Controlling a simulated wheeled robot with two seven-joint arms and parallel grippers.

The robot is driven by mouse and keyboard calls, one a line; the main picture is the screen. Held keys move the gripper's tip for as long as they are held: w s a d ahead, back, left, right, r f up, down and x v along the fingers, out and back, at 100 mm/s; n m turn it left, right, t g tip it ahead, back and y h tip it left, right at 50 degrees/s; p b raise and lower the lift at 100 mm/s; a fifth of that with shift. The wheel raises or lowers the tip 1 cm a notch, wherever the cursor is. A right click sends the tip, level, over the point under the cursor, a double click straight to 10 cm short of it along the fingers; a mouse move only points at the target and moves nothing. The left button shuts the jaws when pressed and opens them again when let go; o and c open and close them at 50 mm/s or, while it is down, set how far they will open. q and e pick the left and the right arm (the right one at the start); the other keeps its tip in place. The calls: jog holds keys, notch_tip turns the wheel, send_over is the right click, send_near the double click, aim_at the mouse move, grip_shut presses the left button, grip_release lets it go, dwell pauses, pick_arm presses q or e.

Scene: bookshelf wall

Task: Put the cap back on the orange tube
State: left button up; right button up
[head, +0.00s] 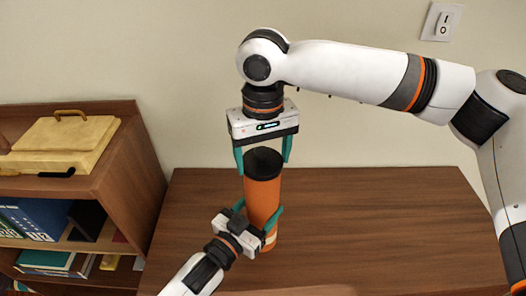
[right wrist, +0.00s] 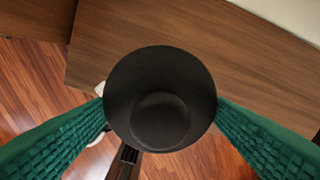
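The orange tube (head: 262,200) is upright over the wooden desktop, with a pale band near its lower end. My left gripper (head: 257,212) is shut around its lower part. The black cap (head: 264,163) is at the top of the tube, in line with it; I cannot tell how far it is seated. My right gripper (head: 264,160) points down from above, with its teal fingers against both sides of the cap. In the right wrist view the round cap (right wrist: 160,75) fills the space between the fingers and hides the tube.
The wooden desktop (head: 390,220) is clear to the right of the tube. A bookshelf (head: 150,180) stands at the left, with a yellowish case (head: 65,140) on top and books (head: 30,220) below. A light switch (head: 441,22) is on the wall.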

jog(key=o, duration=0.4)
jog(key=shift+r, duration=0.1)
notch_tip(320, 180, up, 12)
jog(key=shift+f, duration=0.1)
dwell(0.4)
pick_arm(q)
jog(key=o, duration=1.5)
jog(key=shift+c, duration=0.2)
